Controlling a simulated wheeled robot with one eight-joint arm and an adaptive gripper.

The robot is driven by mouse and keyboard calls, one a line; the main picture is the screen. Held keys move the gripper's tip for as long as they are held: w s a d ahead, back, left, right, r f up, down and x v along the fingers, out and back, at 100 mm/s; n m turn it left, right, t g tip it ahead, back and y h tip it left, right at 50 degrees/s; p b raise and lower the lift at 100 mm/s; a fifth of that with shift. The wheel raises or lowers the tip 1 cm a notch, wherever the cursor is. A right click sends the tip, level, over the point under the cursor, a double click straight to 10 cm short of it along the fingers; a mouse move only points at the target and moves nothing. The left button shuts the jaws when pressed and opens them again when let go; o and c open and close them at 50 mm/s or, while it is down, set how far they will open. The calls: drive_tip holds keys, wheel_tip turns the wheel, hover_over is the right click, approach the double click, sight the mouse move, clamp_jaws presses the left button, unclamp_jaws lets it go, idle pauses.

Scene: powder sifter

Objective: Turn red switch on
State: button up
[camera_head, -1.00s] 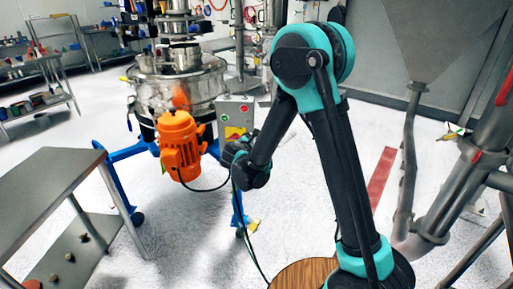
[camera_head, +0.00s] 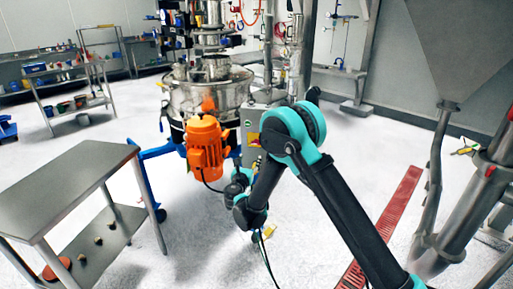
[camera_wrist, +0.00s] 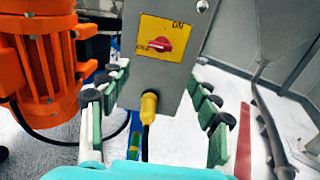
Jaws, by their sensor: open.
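The red switch (camera_wrist: 160,44) is a rotary knob on a yellow plate (camera_wrist: 150,32), with ON and OFF lettering, on the front of a grey control box (camera_wrist: 187,65). In the wrist view the knob lies roughly level, with one end toward the OFF lettering. My gripper (camera_wrist: 162,92) is open and empty, its green-padded fingers spread to either side of the box's lower part, below the knob and apart from it. In the head view the control box (camera_head: 254,118) is partly hidden by my arm, and the knob is too small to make out.
An orange motor (camera_head: 205,148) hangs close to the left of the box, under the steel sifter (camera_head: 180,100). A yellow cable plug (camera_wrist: 149,104) and black cable hang below the box. A steel table (camera_head: 70,185) stands left. Steel pipes (camera_head: 470,200) stand right.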

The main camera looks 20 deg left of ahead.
drive_tip(key=w+a, duration=0.2)
drive_tip(key=w, duration=1)
drive_tip(key=shift+w, duration=0.25)
drive_tip(key=c, duration=1.2)
